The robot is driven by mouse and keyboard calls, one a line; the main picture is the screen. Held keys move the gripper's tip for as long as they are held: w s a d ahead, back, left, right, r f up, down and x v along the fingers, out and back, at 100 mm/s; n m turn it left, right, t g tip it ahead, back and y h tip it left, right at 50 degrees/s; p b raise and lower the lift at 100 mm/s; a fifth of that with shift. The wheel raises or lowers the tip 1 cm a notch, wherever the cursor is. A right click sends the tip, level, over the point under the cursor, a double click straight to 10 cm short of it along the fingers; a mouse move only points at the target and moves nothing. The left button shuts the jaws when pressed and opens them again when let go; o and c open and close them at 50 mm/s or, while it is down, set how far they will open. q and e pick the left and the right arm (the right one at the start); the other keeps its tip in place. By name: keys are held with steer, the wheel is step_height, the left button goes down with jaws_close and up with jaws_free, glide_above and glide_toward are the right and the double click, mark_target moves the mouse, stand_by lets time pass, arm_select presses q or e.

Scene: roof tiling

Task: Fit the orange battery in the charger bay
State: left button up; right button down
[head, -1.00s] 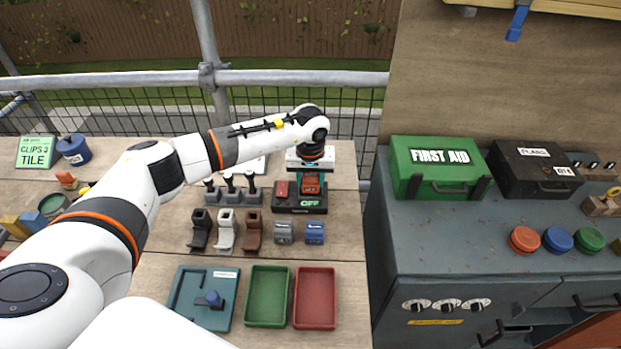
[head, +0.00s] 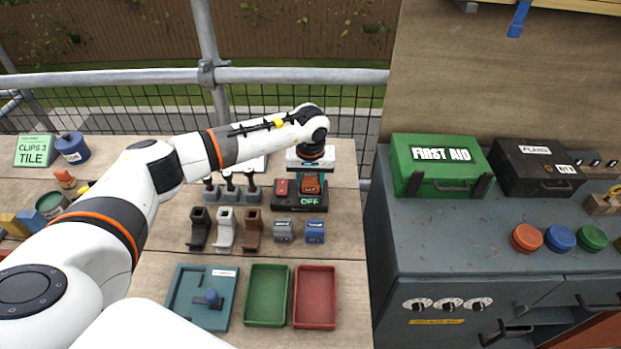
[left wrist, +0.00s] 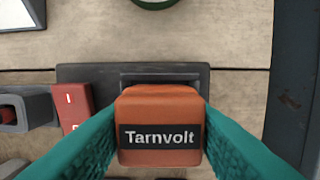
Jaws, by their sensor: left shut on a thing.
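The orange battery (left wrist: 160,105), labelled "Tarnvolt", is between the teal fingers of my left gripper (left wrist: 160,138), which is shut on it. In the head view the battery (head: 311,184) is at the charger, under my left gripper (head: 312,175). The dark charger (head: 287,204) has a red switch (head: 282,187) on its left and a lit green "OFF" display. In the left wrist view the charger (left wrist: 95,73) shows behind and left of the battery. The battery hides the bay, so I cannot tell how deep it sits. My right gripper is not in view.
Grey and blue blocks (head: 315,231) and several coloured holders (head: 225,229) stand in front of the charger. Green (head: 267,296) and red (head: 315,297) trays and a teal board (head: 188,297) lie nearer. A railing (head: 280,76) runs behind the table.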

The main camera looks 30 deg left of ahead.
arm_select(q)
steer(key=shift+f+b, duration=0.1)
steer(key=shift+b, duration=0.2)
stand_by(0.5)
steer(key=o, duration=1.1)
steer(key=shift+c, duration=0.2)
steer(key=shift+o, duration=0.7)
steer(key=shift+r, duration=0.4)
steer(key=shift+r+p, duration=1.8)
steer(key=shift+r, duration=1.3)
